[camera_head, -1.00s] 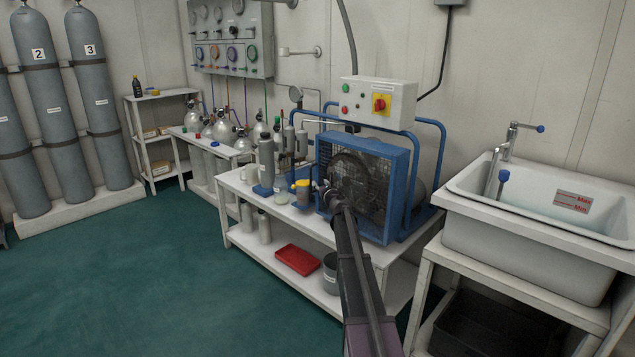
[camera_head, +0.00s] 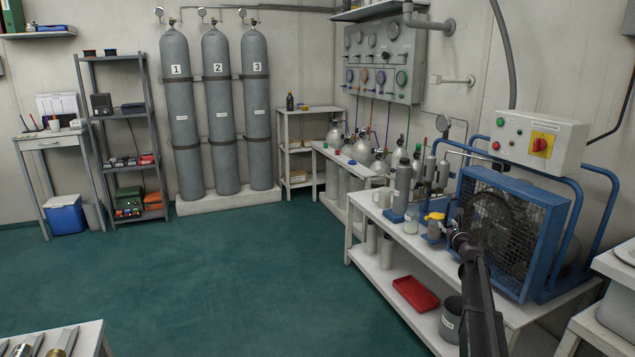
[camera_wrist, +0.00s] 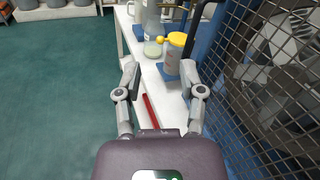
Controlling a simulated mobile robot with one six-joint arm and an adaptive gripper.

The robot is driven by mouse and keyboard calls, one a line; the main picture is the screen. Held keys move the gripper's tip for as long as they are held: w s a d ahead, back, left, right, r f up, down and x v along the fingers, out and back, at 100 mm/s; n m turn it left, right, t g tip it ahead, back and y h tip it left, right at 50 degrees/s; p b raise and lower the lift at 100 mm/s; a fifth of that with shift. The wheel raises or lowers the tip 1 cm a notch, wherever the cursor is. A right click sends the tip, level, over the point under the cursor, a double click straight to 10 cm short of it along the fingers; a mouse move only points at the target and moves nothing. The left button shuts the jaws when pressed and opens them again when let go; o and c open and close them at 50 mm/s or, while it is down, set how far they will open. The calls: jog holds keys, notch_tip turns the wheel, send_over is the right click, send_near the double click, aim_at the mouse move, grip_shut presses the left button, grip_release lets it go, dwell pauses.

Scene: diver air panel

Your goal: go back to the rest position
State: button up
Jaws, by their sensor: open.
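My gripper (camera_wrist: 160,85) is open in the wrist view, with nothing between its fingers. A yellow-topped grey container (camera_wrist: 173,55) stands on the white bench (camera_wrist: 125,40) just beyond the fingertips, apart from them as far as I can tell. In the head view my arm reaches up from the lower right, and my gripper (camera_head: 455,232) is small and partly lost beside the blue compressor cage (camera_head: 508,225). The yellow-topped container (camera_head: 434,224) stands just left of it there.
The caged fan (camera_wrist: 285,60) is close on the right of my gripper. A red tray (camera_head: 415,294) and a grey bucket (camera_head: 450,318) are on the lower shelf. A white sink (camera_head: 620,300) is at the right edge. The green floor (camera_head: 230,275) is clear in the middle.

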jog(key=s+a+f+n+g+y, duration=0.2)
jog(key=s+a+f+n+g, duration=0.15)
jog(key=s+a+n, duration=0.45)
jog(key=s+a+f+n+g+y, duration=0.2)
jog(key=s+a+f+n+g, duration=0.15)
jog(key=a+n, duration=0.45)
jog(key=s+a+f+n+g+y, duration=0.2)
jog(key=s+a+f+n, duration=0.4)
jog(key=a, duration=0.6)
jog(key=s+a+f+n+g+h, duration=0.1)
jog(key=s+n+g+h, duration=0.2)
jog(key=s, duration=0.6)
jog(key=s+a+f+n+g+h, duration=0.1)
jog(key=s+f+n+g, duration=0.15)
jog(key=s+n, duration=0.45)
jog(key=s+a+f+n+g+h, duration=0.1)
jog(key=s+a+n+g+h, duration=0.15)
jog(key=s, duration=0.85)
notch_tip(320, 180, up, 33)
jog(key=p, duration=3.3)
jog(key=shift+d+g+y+p, duration=0.3)
jog(key=shift+d+y, duration=0.1)
jog(key=shift+y, duration=0.05)
jog(key=shift+s, duration=0.1)
